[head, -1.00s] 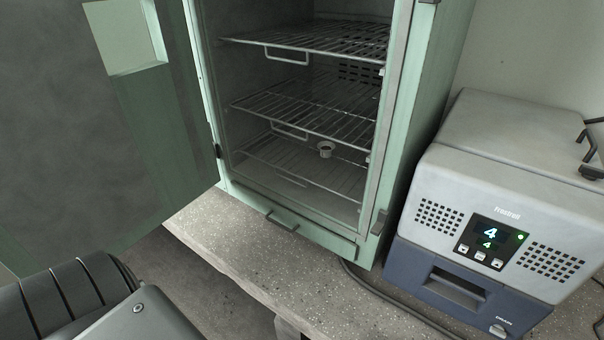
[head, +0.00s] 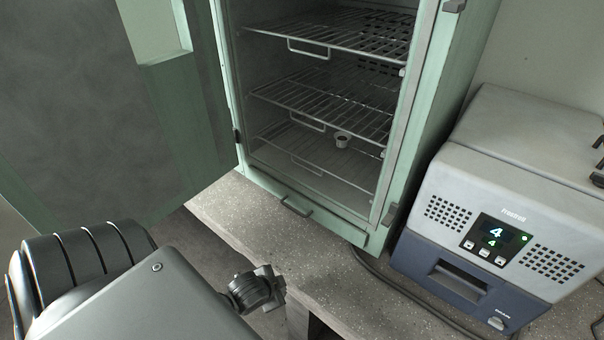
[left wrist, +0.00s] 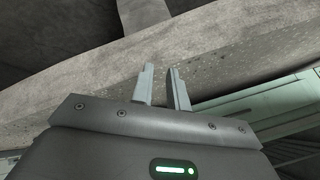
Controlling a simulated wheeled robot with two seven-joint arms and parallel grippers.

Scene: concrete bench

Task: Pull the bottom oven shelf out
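The green oven (head: 428,130) stands on the bench with its door (head: 90,110) swung open to the left. Inside are wire shelves at three levels. The bottom oven shelf (head: 322,157) is inside, with a small wire handle (head: 306,166) at its front. My right gripper is not in view.
The middle shelf (head: 320,98) and top shelf (head: 335,36) are above, each with a wire handle. A grey and blue machine (head: 500,205) stands right of the oven, with a cable (head: 392,282) in front. The speckled bench (head: 330,275) is clear before the oven.

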